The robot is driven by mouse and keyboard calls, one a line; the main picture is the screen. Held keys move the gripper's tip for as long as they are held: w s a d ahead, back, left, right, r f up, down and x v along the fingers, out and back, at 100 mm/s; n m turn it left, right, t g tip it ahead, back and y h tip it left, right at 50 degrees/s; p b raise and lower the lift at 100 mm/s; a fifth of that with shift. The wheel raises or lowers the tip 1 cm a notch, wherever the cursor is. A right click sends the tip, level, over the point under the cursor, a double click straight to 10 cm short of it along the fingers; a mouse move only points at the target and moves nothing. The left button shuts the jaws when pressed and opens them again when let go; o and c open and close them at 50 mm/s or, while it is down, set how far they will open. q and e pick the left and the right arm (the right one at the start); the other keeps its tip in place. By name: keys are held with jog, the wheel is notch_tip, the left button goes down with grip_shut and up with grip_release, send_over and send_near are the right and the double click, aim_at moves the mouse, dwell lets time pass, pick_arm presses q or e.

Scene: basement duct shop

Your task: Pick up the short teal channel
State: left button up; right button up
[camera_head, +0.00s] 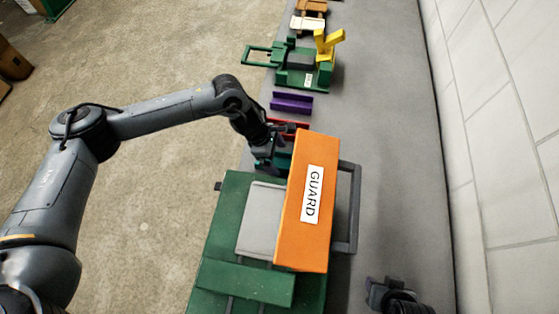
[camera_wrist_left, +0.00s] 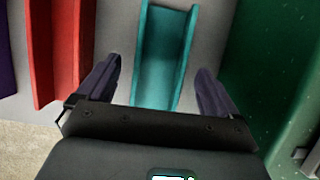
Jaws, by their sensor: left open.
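The short teal channel (camera_wrist_left: 162,58) lies on the grey bench in the left wrist view, its open trough facing up. My left gripper (camera_wrist_left: 160,90) is open, with one finger on each side of the teal channel; whether the fingers touch it I cannot tell. In the head view, the teal channel (camera_head: 284,160) shows only as a small piece beside my left gripper (camera_head: 268,163), mostly hidden by the gripper and the orange guard. My right gripper (camera_head: 385,290) is at the bottom right, apart from the channel; its jaw state is unclear.
A red channel (camera_wrist_left: 58,50) lies left of the teal one, and a purple channel (camera_head: 291,103) lies farther back. A green machine (camera_head: 232,215) with an orange GUARD block (camera_head: 312,205) stands close beside the teal channel. The bench's right side (camera_head: 395,150) is clear.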

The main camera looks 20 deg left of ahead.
aim_at(280, 162)
pick_arm(q)
jog(key=shift+x, duration=1.3)
jog(key=c, duration=1.1)
jog(key=shift+r, duration=0.15)
